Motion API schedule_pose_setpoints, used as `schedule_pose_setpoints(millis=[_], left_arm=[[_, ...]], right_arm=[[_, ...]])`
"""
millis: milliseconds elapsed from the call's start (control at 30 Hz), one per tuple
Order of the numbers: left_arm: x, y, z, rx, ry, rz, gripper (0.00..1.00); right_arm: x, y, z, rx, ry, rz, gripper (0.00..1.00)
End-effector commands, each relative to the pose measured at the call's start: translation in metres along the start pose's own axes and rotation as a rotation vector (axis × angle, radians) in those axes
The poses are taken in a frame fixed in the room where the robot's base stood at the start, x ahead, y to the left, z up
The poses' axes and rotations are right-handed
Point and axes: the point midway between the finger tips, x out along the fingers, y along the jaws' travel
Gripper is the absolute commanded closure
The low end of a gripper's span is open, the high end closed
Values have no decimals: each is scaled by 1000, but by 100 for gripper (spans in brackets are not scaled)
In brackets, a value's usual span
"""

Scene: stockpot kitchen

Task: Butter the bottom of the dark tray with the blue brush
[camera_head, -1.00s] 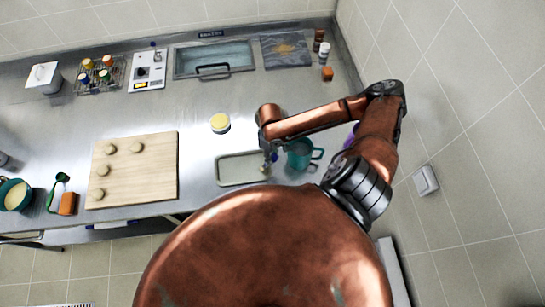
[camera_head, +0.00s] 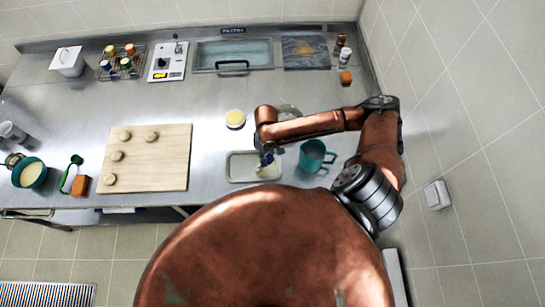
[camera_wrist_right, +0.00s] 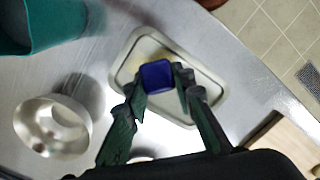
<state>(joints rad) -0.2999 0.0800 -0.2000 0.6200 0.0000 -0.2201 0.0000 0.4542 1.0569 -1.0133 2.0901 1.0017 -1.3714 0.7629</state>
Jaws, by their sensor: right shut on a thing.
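My right gripper (camera_head: 264,158) is shut on the blue brush (camera_wrist_right: 157,75), whose blue handle end shows between the fingers in the right wrist view. The brush's lower end is over a shallow rectangular tray (camera_head: 236,168), seen in the right wrist view too (camera_wrist_right: 208,92). The tray looks grey with a pale rim, not dark. A pale yellowish patch shows near the brush in the tray. I cannot tell whether the bristles touch the tray bottom. A round tub with yellow content (camera_head: 235,119) stands behind the tray. My left gripper is not in view.
A teal mug (camera_head: 312,155) stands right of the tray. A shiny metal bowl (camera_wrist_right: 53,128) is close by, partly behind my arm in the head view. A wooden board (camera_head: 160,168) with several round pieces lies left. A dark slab (camera_head: 305,52) lies at the back.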

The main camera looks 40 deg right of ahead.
Motion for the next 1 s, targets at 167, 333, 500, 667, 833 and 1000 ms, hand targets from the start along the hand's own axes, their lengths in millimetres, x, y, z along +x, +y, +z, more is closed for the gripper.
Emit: schedule_pose_setpoints(millis=[167, 333, 500, 667, 833, 1000], left_arm=[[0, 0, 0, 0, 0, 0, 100], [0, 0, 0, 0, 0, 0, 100], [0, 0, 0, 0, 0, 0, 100], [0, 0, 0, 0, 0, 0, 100], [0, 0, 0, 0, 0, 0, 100], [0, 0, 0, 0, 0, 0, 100]], right_arm=[[0, -3, -4, 0, 0, 0, 100], [0, -12, -15, -2, 1, -1, 100], [1, -20, -25, -1, 0, 0, 100], [1, -23, -28, 0, -1, 1, 100], [1, -29, -35, -1, 1, -1, 100], [0, -38, -46, 0, 0, 0, 100]])
